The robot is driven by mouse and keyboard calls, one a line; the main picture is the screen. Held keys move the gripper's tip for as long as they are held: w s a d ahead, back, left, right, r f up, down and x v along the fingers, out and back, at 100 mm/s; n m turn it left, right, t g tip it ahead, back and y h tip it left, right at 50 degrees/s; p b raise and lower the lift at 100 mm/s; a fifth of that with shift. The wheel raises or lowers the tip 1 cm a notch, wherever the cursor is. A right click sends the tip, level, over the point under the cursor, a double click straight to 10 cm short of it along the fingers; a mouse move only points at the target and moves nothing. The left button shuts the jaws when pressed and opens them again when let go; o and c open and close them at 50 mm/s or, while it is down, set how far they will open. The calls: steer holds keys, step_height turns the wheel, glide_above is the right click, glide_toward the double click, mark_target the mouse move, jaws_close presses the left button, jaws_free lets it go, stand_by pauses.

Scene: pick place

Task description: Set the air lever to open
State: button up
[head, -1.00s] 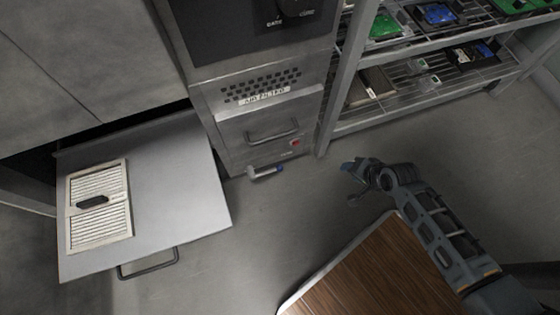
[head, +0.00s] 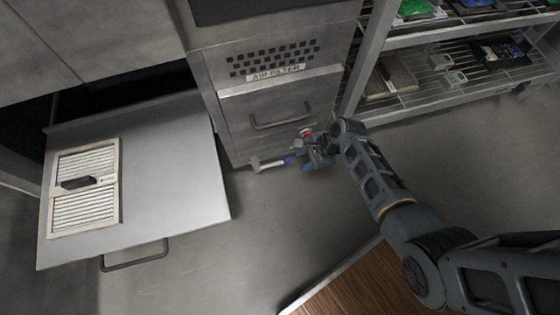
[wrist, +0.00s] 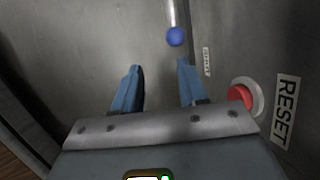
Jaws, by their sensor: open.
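The air lever (head: 268,164) is a pale bar with a blue end, low on the front of the cabinet marked AIR FILTER (head: 275,73). It points right in the head view. In the wrist view the lever's blue ball end (wrist: 175,36) is just beyond the fingertips, nearer the right finger. My gripper (head: 308,160) is at the right of the lever's blue end. In the wrist view my gripper (wrist: 159,68) is open with nothing between its blue fingers. A small label (wrist: 207,61) beside the lever is hard to read.
A red button (wrist: 240,95) marked RESET is close to the right finger. A drawer (head: 190,180) is pulled out at left with a white slatted filter (head: 85,205) on it. A wire shelf rack (head: 440,95) stands at right. A wooden surface (head: 345,290) is in front.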

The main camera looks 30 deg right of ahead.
mark_target(278, 163)
steer(key=w+a+f+b, duration=0.2)
steer(key=w+a, duration=0.1)
steer(key=w+a+f+b, duration=0.1)
steer(key=w+a+b, duration=0.1)
steer(key=shift+a+f, duration=0.2)
steer(key=shift+f, duration=0.05)
steer(key=shift+w+a+f, duration=0.25)
steer(key=shift+w+f, duration=0.05)
steer(key=shift+f, duration=0.2)
jaws_close()
